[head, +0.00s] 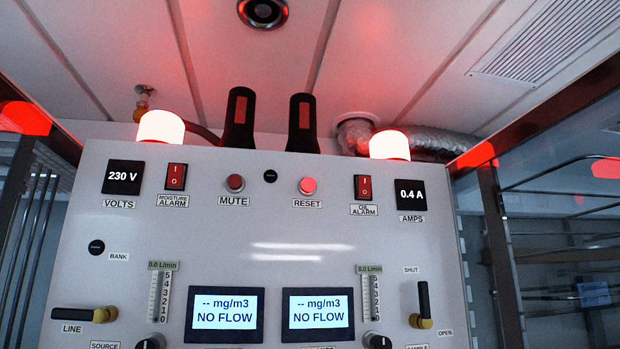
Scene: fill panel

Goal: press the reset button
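The reset button (308,186) is a small round red button in a dark ring on the upper middle of the pale panel (300,225). Its RESET label (307,204) is just below it. The button looks brighter than the similar red mute button (235,183) to its left. Nothing covers or touches the reset button. Neither of my grippers shows in the head view, so their place relative to the button cannot be seen.
Red rocker switches, the moisture alarm (176,177) and oil alarm (364,188), flank the buttons. Two displays (226,314) (318,314) read NO FLOW. Red-glowing lamps (160,126) (389,145) and two black upright handles (239,132) (303,140) stand at the panel's top. The panel front is unobstructed.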

